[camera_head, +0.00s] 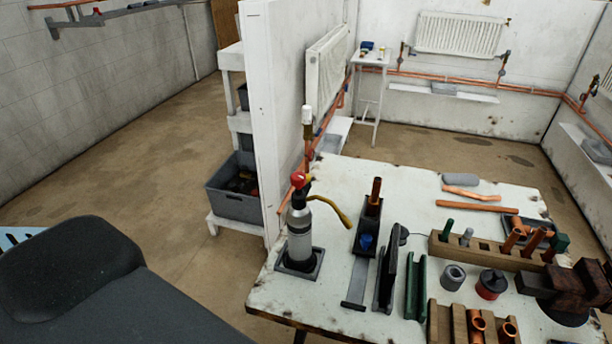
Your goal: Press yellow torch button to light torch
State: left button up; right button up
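A torch (299,235) stands upright on the left part of the white workbench, in a dark square base (300,266). It has a grey cylinder body, a red part (299,179) on top and a yellow curved tube (332,209) reaching out to the right. A small yellow spot shows beside the red part; I cannot tell whether it is the button. No flame shows at the tube's end. Neither of my grippers is in view. A dark, rounded part, likely one of my arm links, fills the lower left corner, apart from the torch.
A white partition (272,120) rises behind the torch.

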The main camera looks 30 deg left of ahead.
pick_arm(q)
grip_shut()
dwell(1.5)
